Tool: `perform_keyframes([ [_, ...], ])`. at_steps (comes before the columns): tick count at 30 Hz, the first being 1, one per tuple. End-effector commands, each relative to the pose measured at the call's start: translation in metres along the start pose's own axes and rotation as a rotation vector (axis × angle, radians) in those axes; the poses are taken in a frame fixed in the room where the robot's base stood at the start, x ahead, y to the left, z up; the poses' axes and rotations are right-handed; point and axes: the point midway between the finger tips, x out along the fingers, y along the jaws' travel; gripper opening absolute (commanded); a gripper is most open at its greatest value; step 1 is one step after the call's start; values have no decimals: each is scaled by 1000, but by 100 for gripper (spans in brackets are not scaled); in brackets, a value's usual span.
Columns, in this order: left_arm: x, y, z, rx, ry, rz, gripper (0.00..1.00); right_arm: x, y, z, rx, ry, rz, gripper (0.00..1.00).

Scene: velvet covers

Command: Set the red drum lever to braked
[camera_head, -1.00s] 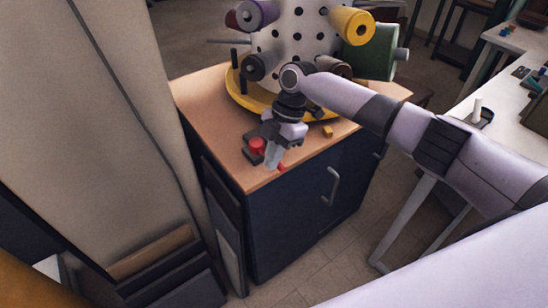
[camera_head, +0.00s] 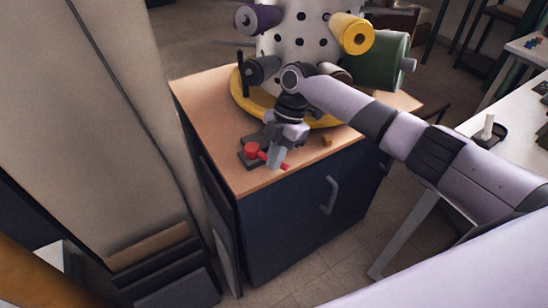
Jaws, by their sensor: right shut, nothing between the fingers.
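The red drum lever (camera_head: 251,149) has a round red hub on a dark base at the front left of the wooden cabinet top. Its red arm points right and slightly toward the front edge, with a red end showing just past my fingers. My right gripper (camera_head: 276,163) is shut with nothing held. Its fingertips are at the lever's arm, over it or against it; I cannot tell if they touch. The fingers hide part of the arm. My left gripper is not in view.
A white perforated drum (camera_head: 297,42) with coloured spools stands on a yellow round base (camera_head: 243,103) behind the lever. A tall beige panel (camera_head: 95,120) stands left of the dark cabinet (camera_head: 292,222).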

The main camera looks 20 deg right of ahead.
Motion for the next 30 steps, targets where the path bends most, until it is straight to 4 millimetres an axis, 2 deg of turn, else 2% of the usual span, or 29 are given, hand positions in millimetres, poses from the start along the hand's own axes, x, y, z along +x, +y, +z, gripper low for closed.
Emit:
perform_keyframes([
  [12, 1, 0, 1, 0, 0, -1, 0, -4, 1, 13, 3, -2, 0, 0],
  [30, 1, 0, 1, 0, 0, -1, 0, -8, 2, 19, 10, -9, 5, 0],
])
